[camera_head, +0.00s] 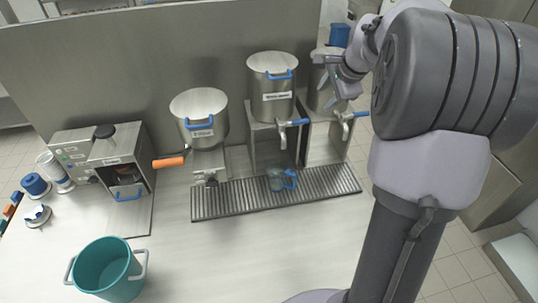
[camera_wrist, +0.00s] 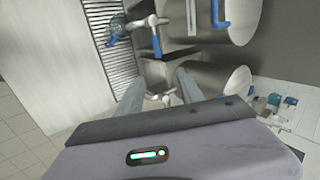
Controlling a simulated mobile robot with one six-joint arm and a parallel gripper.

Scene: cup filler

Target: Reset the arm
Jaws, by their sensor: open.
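My arm rises on the right of the head view and reaches over to the back right. My gripper (camera_head: 333,88) is open in front of the rightmost steel urn (camera_head: 322,98), which it partly hides. In the wrist view its two fingers (camera_wrist: 158,94) are spread, and nothing is held between them. A urn tap shows between and beyond the fingers. A clear cup with a blue handle (camera_head: 276,179) stands on the slotted drip tray (camera_head: 222,205), below the middle urn (camera_head: 271,85). The cup also shows in the wrist view (camera_wrist: 116,27).
A teal bucket (camera_head: 106,271) is at the front left. The counter's front middle is clear.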

